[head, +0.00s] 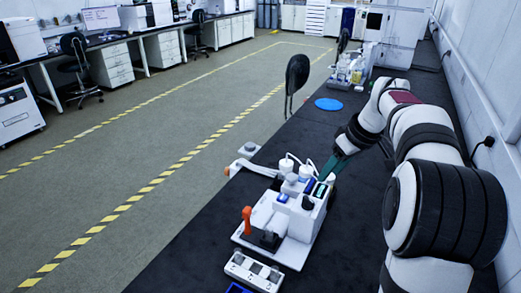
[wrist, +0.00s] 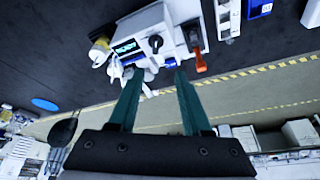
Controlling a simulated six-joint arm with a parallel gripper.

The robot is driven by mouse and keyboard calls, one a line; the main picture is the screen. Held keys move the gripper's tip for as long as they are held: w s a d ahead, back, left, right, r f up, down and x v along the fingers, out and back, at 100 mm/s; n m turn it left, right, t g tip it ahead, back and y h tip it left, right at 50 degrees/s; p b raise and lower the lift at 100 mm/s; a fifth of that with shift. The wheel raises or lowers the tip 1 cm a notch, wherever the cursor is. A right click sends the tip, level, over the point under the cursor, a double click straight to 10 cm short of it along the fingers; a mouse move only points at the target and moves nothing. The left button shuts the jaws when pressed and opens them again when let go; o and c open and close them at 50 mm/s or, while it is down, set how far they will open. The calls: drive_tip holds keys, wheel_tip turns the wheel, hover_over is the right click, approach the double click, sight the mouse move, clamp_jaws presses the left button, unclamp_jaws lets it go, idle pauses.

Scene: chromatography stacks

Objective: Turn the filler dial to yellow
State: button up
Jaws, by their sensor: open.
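The white bench machine (head: 277,240) stands on the dark bench, with white caps on top and an orange handle (head: 247,218) at its near left. A black round dial (wrist: 155,43) is on its white face in the wrist view, beside a lit green display (wrist: 125,47). I cannot tell which colour the dial points to. My gripper (head: 326,174) is at the machine's far right side in the head view. In the wrist view my gripper (wrist: 156,76) has its two green fingers spread and empty, with the dial beyond the gap between the tips, apart from them.
A white tray with dark slots (head: 255,270) lies in front of the machine, near a blue item (head: 238,288). A blue disc (head: 328,104) and a second bench unit (head: 347,72) are farther back. The wall runs along the right. Dark bench is bare between machine and disc.

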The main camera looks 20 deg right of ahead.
sight(309, 199)
drive_tip(key=x, duration=1)
drive_tip(key=d+x, duration=0.1)
drive_tip(key=x, duration=0.4)
drive_tip(key=shift+w+a+f, duration=0.1)
drive_tip(key=shift+w+f, duration=0.15)
drive_tip(key=shift+w, duration=0.2)
clamp_jaws()
